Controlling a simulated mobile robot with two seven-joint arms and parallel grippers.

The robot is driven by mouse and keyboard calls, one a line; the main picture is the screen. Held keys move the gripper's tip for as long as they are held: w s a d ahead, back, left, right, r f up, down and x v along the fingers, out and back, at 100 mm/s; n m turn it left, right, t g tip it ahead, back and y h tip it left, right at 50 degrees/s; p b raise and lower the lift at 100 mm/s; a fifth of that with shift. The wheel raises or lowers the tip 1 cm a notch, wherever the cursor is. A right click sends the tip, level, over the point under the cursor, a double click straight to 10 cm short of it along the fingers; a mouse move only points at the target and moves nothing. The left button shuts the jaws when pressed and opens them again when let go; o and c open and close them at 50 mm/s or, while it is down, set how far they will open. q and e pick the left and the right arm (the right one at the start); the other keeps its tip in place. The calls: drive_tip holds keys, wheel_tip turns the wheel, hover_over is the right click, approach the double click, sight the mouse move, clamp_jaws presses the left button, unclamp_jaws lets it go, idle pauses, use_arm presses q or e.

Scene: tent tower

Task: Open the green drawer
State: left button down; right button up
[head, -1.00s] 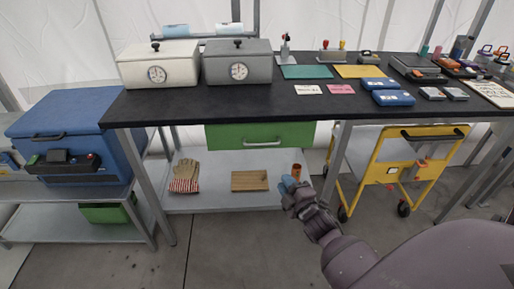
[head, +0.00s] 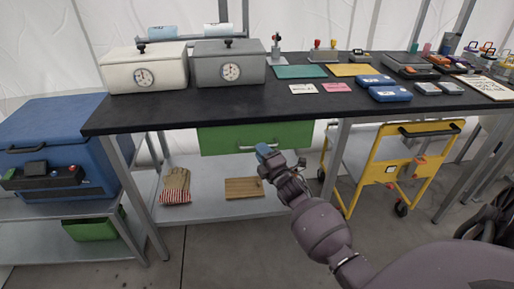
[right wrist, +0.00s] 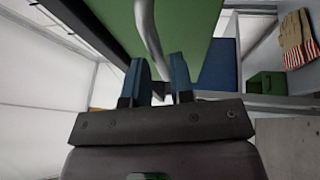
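The green drawer (head: 220,138) hangs under the black tabletop and looks shut. Its metal handle (head: 245,149) is partly hidden behind my right gripper (head: 266,153) in the head view. In the right wrist view, the green drawer front (right wrist: 195,25) fills the top, and the curved handle (right wrist: 148,28) runs down towards the gap between the blue fingers. My right gripper (right wrist: 159,80) is open there, its fingers apart on either side of the handle's lower end. I cannot tell whether they touch it. My left gripper is not in view.
The black workbench (head: 190,111) stands above the drawer. Gloves (head: 175,185) and a wooden tray (head: 244,187) lie on the lower shelf. A yellow cart (head: 385,172) stands to the right, and a blue cooler (head: 55,130) to the left. Floor in front is open.

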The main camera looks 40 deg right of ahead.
drive_tip(key=shift+x, duration=1.4)
clamp_jaws()
